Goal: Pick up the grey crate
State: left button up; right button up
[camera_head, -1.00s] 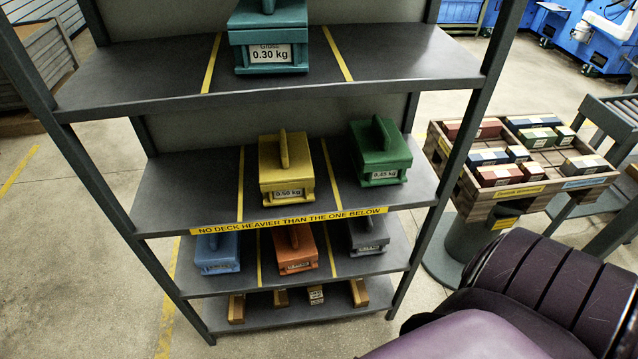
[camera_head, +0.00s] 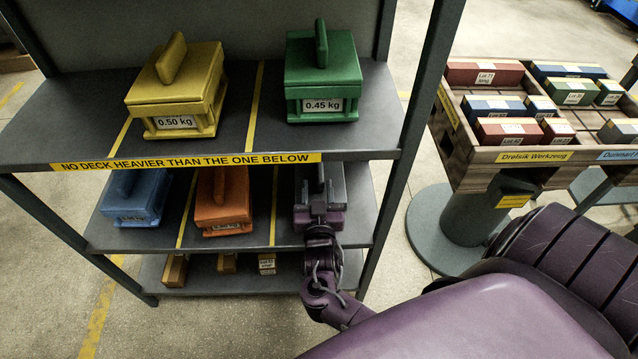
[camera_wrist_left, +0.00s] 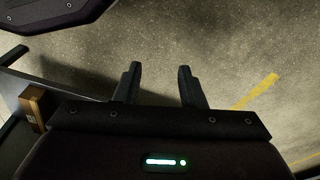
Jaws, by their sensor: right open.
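The shelf (camera_head: 230,283) also holds a blue crate (camera_head: 137,198), an orange crate (camera_head: 222,203), a yellow crate (camera_head: 180,90) and a green crate (camera_head: 321,75). The deck above overhangs the grey crate. A wooden tray (camera_head: 462,155) of blocks stands right of the post.

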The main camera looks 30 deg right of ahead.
aim_at(320, 173)
jog(key=shift+w+d+r, duration=0.1)
jog(key=shift+w+d, duration=0.2)
jog(key=shift+d, duration=0.1)
jog(key=x, duration=0.4)
jog(key=shift+s+d+f, duration=0.1)
jog(key=shift+d+f, duration=0.1)
jog(key=shift+f, duration=0.05)
jog(key=shift+c, duration=0.3)
grip_shut()
dwell(0.3)
jog(key=shift+r, duration=0.15)
